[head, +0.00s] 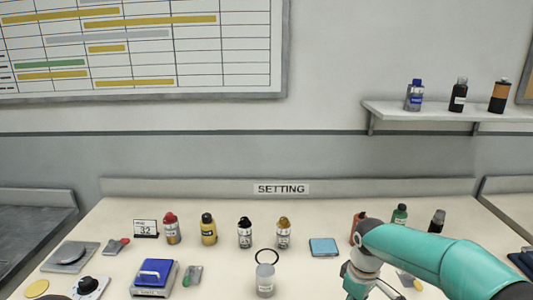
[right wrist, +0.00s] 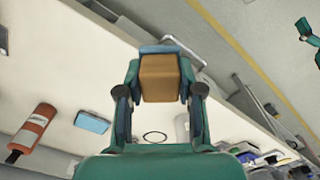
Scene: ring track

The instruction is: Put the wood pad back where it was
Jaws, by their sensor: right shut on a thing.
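My right gripper (right wrist: 160,85) is shut on a block with a tan, wood-coloured face, which I take to be the wood pad (right wrist: 161,78). A blue-grey layer shows along its far edge, between the fingers. In the head view my right arm comes in from the right, over the front right of the table; the pad is not clear there. A dark teal piece at the right wrist view's upper right edge may be part of my left gripper (right wrist: 306,30); its jaws cannot be read. The left gripper does not show in the head view.
The table (head: 215,268) holds a row of bottles along its back. A flat blue pad (head: 324,247) lies right of a black ring (head: 266,257) and a clear jar (head: 265,281). A blue device (head: 154,276) stands at left. Bare tabletop shows between the jar and my right arm.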

